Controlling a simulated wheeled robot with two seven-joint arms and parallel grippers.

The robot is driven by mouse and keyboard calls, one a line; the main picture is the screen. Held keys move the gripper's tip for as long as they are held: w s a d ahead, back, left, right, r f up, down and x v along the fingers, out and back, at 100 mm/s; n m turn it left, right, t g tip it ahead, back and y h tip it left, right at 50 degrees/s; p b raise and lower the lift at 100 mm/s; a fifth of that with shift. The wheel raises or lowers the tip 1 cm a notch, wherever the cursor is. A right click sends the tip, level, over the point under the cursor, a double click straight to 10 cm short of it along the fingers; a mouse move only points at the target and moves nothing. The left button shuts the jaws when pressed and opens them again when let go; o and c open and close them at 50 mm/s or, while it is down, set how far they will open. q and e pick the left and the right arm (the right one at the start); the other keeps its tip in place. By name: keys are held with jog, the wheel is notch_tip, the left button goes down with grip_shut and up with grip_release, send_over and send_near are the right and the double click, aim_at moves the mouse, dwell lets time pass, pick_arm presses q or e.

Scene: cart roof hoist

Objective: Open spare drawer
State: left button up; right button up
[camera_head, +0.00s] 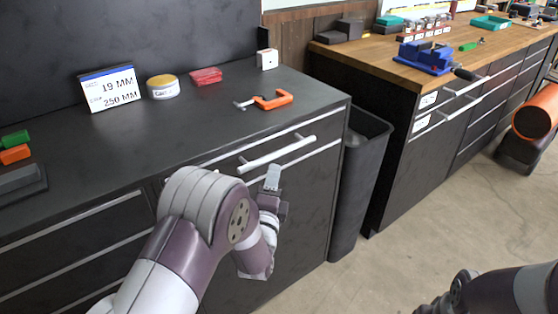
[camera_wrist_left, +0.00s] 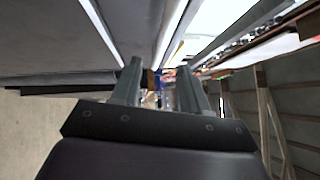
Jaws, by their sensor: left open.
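The dark cabinet's top right drawer (camera_head: 318,151) has a pale bar handle (camera_head: 278,155) and looks shut, its front flush with the cabinet. I see no label telling whether it is the spare drawer. My left gripper (camera_head: 273,178) is just below the handle in the head view, fingers pointing up toward it. In the left wrist view the gripper's two fingers (camera_wrist_left: 158,84) stand apart with nothing held between them. Pale bars run ahead of them; I cannot tell which is the handle or whether a finger touches it. My right gripper is out of view.
The worktop (camera_head: 215,118) holds an orange clamp (camera_head: 272,101), a tin (camera_head: 163,87), a red box (camera_head: 206,76) and a sign (camera_head: 110,88). A dark bin (camera_head: 357,185) stands right of the cabinet, before a wooden-topped bench (camera_head: 378,54).

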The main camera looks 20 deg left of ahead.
aim_at(277, 153)
pick_arm(q)
jog(key=w, duration=0.3)
jog(key=w+a+r, duration=0.1)
jog(key=w, duration=0.5)
jog(key=shift+w+a+r, duration=0.1)
jog(key=shift+a+r, duration=0.1)
grip_shut()
